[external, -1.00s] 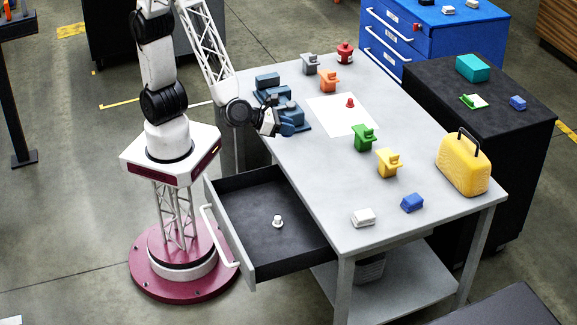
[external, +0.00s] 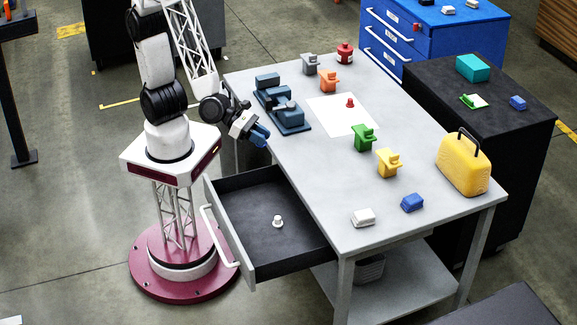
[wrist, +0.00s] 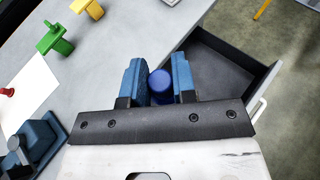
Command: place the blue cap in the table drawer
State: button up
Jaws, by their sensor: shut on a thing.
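My gripper (external: 260,136) has blue fingers and is over the table's left edge, above and behind the open drawer. In the wrist view my gripper (wrist: 160,82) is shut on the blue cap (wrist: 160,84), a dark blue round piece between the fingers. The cap cannot be told apart from the fingers in the external view. The table drawer (external: 245,238) is pulled out on the table's left side; a small white knobbed piece (external: 278,221) lies on its dark floor. The drawer also shows at the right in the wrist view (wrist: 250,98).
A dark blue jig (external: 296,126) stands on the table beside my gripper. A white sheet (external: 335,122) bears a small red piece (external: 350,103). Green (external: 363,138), yellow (external: 389,163) and orange (external: 329,80) blocks stand farther right and back. Most of the drawer floor is free.

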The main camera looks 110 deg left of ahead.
notch_tip(320, 180, down, 28)
jog(key=shift+r, duration=0.1)
dwell(0.8)
dwell(0.3)
send_over(297, 240)
jog(key=shift+f, duration=0.75)
jog(key=shift+f, duration=1.7)
jog(key=shift+f, duration=0.1)
jog(key=o, duration=0.9)
